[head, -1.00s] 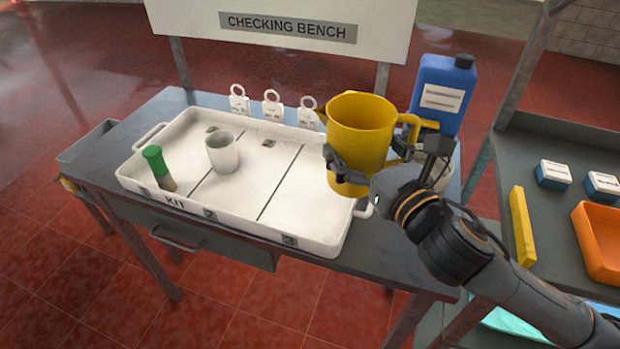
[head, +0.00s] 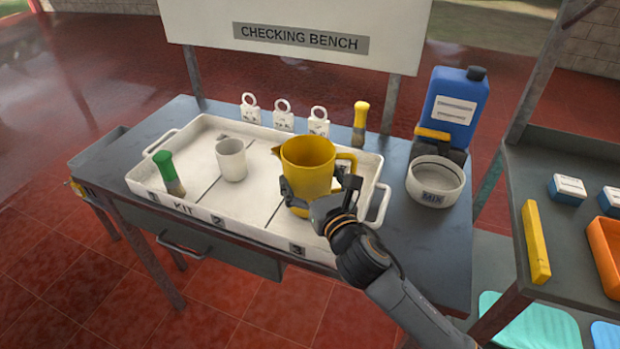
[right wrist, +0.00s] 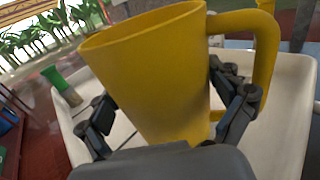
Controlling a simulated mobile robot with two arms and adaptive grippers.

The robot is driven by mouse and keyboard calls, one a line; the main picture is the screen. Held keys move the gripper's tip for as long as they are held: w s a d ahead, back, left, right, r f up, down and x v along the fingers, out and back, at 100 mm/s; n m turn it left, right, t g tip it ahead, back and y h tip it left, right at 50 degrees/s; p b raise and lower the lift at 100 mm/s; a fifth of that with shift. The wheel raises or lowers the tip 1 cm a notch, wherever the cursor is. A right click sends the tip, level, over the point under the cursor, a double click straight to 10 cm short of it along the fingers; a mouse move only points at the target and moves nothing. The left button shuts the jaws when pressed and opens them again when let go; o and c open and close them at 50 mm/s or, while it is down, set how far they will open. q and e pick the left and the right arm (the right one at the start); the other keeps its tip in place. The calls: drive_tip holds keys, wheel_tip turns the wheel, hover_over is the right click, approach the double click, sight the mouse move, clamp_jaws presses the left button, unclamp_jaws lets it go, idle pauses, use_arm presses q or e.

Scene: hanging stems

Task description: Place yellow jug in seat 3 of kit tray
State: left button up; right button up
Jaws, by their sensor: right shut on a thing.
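The yellow jug (head: 310,165) is upright in my right gripper (head: 314,194), which is shut around its body. In the right wrist view the jug (right wrist: 150,75) fills the middle, with the fingers of my right gripper (right wrist: 170,120) on both sides of it. The white kit tray (head: 240,232) lies on the bench, with compartments marked 1, 2 and 3. The jug is over the right compartment, by the number 3 (head: 297,250). I cannot tell whether its base touches the tray floor. My left gripper is not in view.
Behind the tray are white ringed tags (head: 283,118) and a yellow-topped item (head: 360,124). Right of it are a MIX bowl (head: 436,181) and blue canister (head: 454,108).

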drive_tip(key=shift+f, duration=0.15)
drive_tip(key=shift+f, duration=0.15)
drive_tip(key=o, duration=0.9)
drive_tip(key=shift+r, duration=0.25)
drive_tip(key=v, duration=1.2)
drive_tip(key=shift+f, duration=0.1)
